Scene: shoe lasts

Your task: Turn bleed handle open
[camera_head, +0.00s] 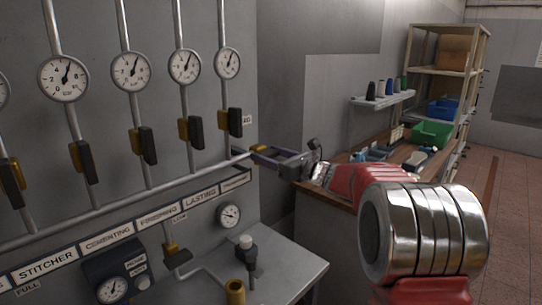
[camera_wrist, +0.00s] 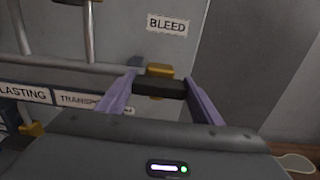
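The bleed handle (camera_wrist: 160,88) is a dark bar lying crosswise in front of a yellow valve body (camera_wrist: 159,71), just below the BLEED label (camera_wrist: 168,24) in the wrist view. My gripper (camera_wrist: 160,84) has its two purple fingers spread, one at each end of the bar. The bar spans the gap between them; whether the fingers press on it cannot be told. In the head view my gripper (camera_head: 257,155) reaches left to the right end of the horizontal pipe, where the yellow valve body (camera_head: 258,148) shows. The dark bar is hard to make out there.
Several gauges and yellow-and-black valves (camera_head: 230,122) line the wall pipes to the left. Below are a labelled strip (camera_head: 201,198) and a grey bench (camera_head: 285,270) with fittings. At the right stand a wooden bench, shelves (camera_head: 447,70) and a green bin (camera_head: 431,133).

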